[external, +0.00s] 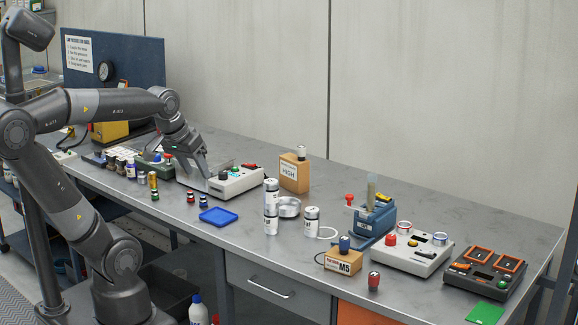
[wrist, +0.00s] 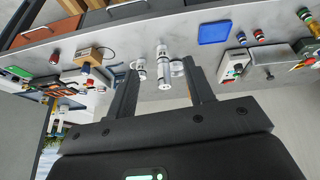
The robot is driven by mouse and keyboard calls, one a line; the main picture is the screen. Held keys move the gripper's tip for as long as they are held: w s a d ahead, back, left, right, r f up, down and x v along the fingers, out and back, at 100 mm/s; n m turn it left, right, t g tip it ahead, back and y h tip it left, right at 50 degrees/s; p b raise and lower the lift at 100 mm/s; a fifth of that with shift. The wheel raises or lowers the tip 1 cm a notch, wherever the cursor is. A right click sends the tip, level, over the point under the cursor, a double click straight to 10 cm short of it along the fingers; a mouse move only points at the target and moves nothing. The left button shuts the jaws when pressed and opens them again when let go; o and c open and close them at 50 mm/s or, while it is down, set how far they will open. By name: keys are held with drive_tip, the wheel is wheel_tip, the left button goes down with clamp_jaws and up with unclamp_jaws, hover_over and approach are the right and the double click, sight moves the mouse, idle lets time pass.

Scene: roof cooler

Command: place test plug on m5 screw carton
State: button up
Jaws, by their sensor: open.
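The M5 screw carton (external: 343,261) is a small tan box with a white M5 label, near the front edge of the bench, right of centre. A blue plug-like piece (external: 345,243) stands upright on its top. A dark red plug-like piece (external: 374,281) stands on the bench just right of the carton. No label shows which is the test plug. In the wrist view the carton (wrist: 92,53), blue piece (wrist: 86,68) and red piece (wrist: 54,57) show at the left. My gripper (external: 195,168) is open and empty, well left of the carton; its two fingers (wrist: 160,66) show apart.
Silver-white canisters (external: 271,205) and a blue tray (external: 219,216) stand between my gripper and the carton. A HIGH carton (external: 294,175) is behind. A blue fixture (external: 372,225) and a white control box (external: 408,254) stand behind and right of the M5 carton.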

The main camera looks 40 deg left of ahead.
drive_tip(key=shift+m+t+y, duration=0.3)
drive_tip(key=shift+m, duration=0.1)
drive_tip(key=s, duration=0.1)
drive_tip(key=s+a+f, duration=0.1)
drive_tip(key=s, duration=0.1)
drive_tip(key=shift+s+a+f, duration=0.1)
drive_tip(key=shift+a+f, duration=0.2)
drive_tip(key=shift+f, duration=0.1)
